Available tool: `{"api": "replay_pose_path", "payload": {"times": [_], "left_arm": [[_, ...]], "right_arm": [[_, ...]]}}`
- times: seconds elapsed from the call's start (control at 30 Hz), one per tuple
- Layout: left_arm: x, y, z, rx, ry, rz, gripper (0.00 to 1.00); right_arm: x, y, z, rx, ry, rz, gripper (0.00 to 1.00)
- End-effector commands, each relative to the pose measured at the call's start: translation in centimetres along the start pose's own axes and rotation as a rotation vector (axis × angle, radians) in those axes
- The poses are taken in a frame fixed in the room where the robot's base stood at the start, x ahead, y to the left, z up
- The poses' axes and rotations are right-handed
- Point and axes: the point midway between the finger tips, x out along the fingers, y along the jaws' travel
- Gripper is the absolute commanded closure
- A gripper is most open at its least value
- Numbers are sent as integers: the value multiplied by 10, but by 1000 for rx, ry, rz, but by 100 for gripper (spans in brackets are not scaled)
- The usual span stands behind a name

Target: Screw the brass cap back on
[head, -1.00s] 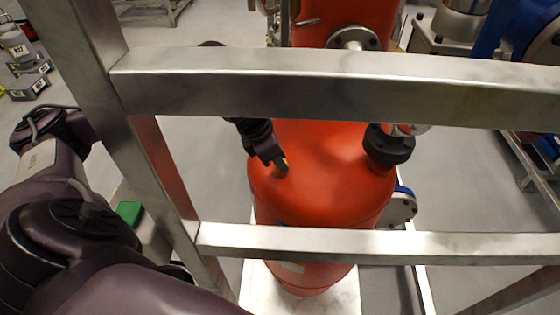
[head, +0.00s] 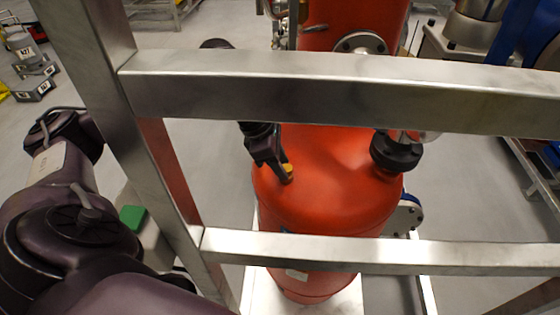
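The brass cap (head: 288,168) is a small yellow disc on the sloping top of the red tank (head: 325,207), left of its middle. My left gripper (head: 283,176) reaches down behind the upper metal rail with its dark fingers right at the cap. One finger lies along the cap's left and near side; the cap's top shows beside it. I cannot tell whether the fingers close on the cap or stand around it, nor how the cap sits on its seat. My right gripper is not in view.
A metal frame stands before the tank, with an upper rail (head: 330,92), a lower rail (head: 380,252) and a left post (head: 100,75). A dark flanged fitting (head: 396,152) rises from the tank's right shoulder. A red column (head: 352,20) stands behind.

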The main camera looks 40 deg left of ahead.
Motion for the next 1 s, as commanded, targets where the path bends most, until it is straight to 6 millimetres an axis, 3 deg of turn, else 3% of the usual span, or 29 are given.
{"api": "replay_pose_path", "payload": {"times": [0.27, 0.5, 1.0], "left_arm": [[0, -2, 1, -299, 0, 128, 64], [-3, -2, 3, -594, -1, 250, 64], [-1, 0, 2, -901, -1, 381, 64]], "right_arm": [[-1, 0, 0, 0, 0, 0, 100], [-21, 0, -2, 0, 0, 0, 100], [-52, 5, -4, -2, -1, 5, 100]]}}
